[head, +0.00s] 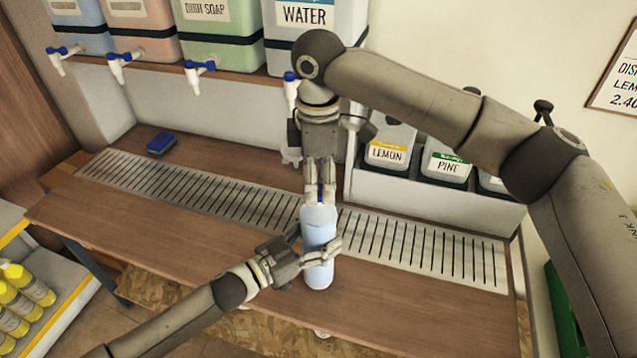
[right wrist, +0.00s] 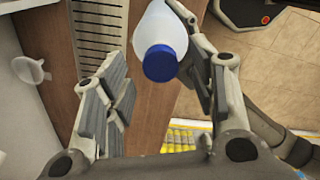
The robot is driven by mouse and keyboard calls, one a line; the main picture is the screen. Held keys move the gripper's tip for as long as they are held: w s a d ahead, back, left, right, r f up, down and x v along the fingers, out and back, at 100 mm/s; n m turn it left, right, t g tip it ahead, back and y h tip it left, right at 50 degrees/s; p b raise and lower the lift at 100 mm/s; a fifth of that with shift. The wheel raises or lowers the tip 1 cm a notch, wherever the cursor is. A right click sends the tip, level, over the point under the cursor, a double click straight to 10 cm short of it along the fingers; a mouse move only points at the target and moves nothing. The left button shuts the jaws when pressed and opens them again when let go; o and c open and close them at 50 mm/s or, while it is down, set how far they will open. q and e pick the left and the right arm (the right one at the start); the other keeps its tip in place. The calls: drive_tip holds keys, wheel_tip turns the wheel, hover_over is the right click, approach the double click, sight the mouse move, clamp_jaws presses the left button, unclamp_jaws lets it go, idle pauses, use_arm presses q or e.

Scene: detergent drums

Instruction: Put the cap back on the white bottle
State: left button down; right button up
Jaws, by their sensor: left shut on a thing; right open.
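The white bottle (head: 319,220) stands upright near the front of the wooden counter, pale bluish-white in the head view. My left gripper (head: 318,250) is shut around its lower body from the left. The blue cap (right wrist: 160,62) sits over the bottle's mouth in the right wrist view; how firmly it is seated cannot be told. A sliver of blue shows above the bottle in the head view (head: 320,195). My right gripper (head: 320,191) is above the bottle, pointing down, its fingers open on either side of the cap. The fingers hide most of the cap in the head view.
A slotted drain grate (head: 220,195) runs along the counter behind the bottle. A blue sponge (head: 161,143) lies at the back left. Drums with taps (head: 200,72) stand on the shelf above. Lemon (head: 390,150) and pine (head: 447,163) containers stand at right. The counter's left part is clear.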

wheel_tip(320, 180, up, 11)
drive_tip(key=shift+f, duration=0.2)
use_arm(q)
drive_tip(key=shift+c, duration=1.2)
unclamp_jaws()
drive_tip(key=shift+s+a, duration=0.1)
drive_tip(key=shift+a, duration=0.05)
drive_tip(key=v, duration=1.1)
drive_tip(key=shift+s+a, duration=0.2)
drive_tip(key=shift+a, duration=0.1)
